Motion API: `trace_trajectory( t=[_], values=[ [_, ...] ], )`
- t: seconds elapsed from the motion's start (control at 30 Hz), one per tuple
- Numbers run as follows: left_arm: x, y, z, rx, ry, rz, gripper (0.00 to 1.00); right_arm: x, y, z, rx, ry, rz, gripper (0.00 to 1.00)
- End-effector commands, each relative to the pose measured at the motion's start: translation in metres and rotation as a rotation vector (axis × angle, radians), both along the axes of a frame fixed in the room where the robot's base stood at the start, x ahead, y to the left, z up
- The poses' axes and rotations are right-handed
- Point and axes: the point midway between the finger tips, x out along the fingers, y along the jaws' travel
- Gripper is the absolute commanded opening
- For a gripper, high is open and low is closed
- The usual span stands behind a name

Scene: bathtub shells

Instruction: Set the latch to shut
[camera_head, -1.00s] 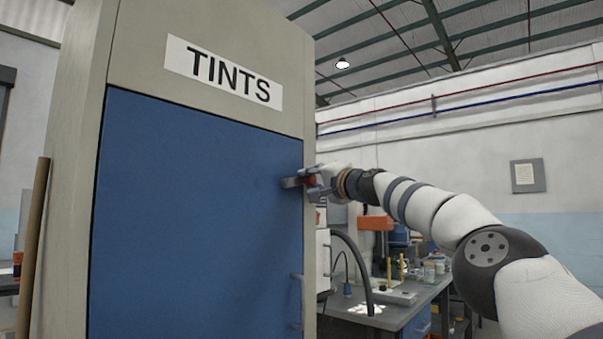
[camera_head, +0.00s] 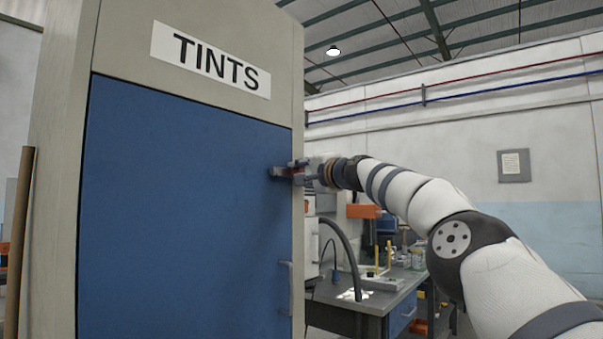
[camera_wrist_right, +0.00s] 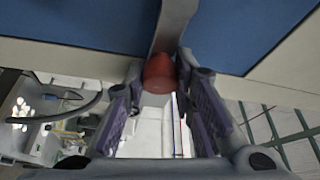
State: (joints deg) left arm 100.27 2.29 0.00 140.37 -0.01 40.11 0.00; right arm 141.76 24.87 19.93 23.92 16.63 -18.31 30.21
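A tall cabinet has a blue door (camera_head: 185,210) under a "TINTS" sign. The latch (camera_head: 281,172) is a short grey bar at the door's right edge, roughly level in the head view, with a red knob. In the right wrist view the grey bar (camera_wrist_right: 172,30) runs down to the red knob (camera_wrist_right: 158,73). My right gripper (camera_head: 303,170) is at the latch. In the right wrist view its two fingers (camera_wrist_right: 160,80) stand apart on either side of the knob, with gaps visible lower between the pads. My left gripper is not in view.
A fixed door handle (camera_head: 286,288) sits lower on the door's right edge. A workbench (camera_head: 350,305) with a black hose and an orange item stands behind, to the right of the cabinet. A brown pole (camera_head: 20,240) leans at the cabinet's left.

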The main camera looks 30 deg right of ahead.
Motion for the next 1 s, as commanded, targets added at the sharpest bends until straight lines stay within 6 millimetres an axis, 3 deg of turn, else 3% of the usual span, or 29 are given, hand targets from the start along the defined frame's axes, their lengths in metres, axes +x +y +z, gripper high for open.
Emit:
trace_trajectory(
  t=[0.1, 0.47, 1.0],
  values=[
    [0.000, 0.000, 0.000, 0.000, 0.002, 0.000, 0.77, 0.001, 0.001, -0.003, -0.001, 0.004, 0.001, 0.44],
    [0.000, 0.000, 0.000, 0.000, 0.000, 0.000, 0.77, -0.003, -0.001, 0.000, 0.002, 0.000, -0.001, 0.44],
    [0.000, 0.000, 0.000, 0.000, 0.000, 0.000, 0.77, -0.068, 0.002, -0.006, 0.000, 0.000, 0.000, 0.44]
  ],
)
